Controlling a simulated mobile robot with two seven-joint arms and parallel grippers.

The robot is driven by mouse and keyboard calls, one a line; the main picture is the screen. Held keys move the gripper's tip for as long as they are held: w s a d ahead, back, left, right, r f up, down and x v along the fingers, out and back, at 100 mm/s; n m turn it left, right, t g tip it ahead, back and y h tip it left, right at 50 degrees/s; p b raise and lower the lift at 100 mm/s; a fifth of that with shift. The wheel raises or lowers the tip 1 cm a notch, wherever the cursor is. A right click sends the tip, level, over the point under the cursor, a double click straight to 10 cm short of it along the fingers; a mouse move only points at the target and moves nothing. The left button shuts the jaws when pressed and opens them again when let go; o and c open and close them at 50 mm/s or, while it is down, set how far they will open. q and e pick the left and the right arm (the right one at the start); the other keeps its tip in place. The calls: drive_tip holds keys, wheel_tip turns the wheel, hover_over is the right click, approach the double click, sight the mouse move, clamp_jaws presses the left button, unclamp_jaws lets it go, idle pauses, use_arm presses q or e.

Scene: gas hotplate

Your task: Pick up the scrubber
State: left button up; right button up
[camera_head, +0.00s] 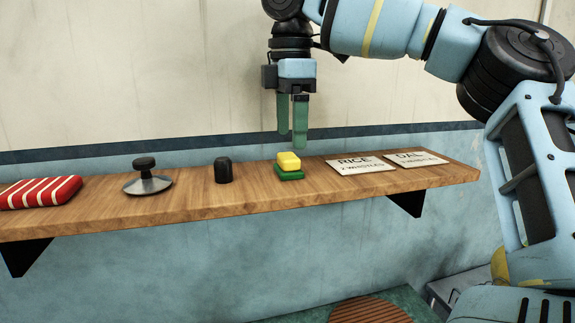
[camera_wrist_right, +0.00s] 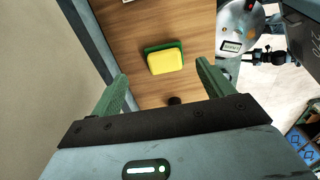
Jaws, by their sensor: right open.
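The scrubber (camera_head: 289,165) is a small block with a yellow top and a green base. My left gripper is in neither view.
The wooden shelf (camera_head: 110,212) also holds a striped red cloth (camera_head: 40,192), a metal disc with a black knob (camera_head: 147,180), a black cylinder (camera_head: 223,170), a RICE card (camera_head: 359,165) and a DAL card (camera_head: 415,159). The wall (camera_head: 150,70) stands close behind.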

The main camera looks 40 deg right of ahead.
sight(288, 156)
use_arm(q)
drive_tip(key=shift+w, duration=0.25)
use_arm(e)
drive_tip(key=shift+f, duration=0.15)
drive_tip(key=shift+s+a+f, duration=0.1)
drive_tip(key=shift+f, duration=0.15)
drive_tip(key=f, duration=0.4)
drive_tip(key=shift+a+p, duration=0.25)
drive_tip(key=shift+p, duration=0.15)
drive_tip(key=shift+f, duration=0.3)
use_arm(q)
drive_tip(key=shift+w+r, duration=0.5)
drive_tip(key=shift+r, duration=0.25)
use_arm(e)
drive_tip(key=c, duration=1.1)
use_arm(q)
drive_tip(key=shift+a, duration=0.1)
use_arm(e)
drive_tip(key=shift+o, duration=0.2)
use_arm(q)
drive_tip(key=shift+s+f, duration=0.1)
use_arm(e)
drive_tip(key=shift+r, duration=0.1)
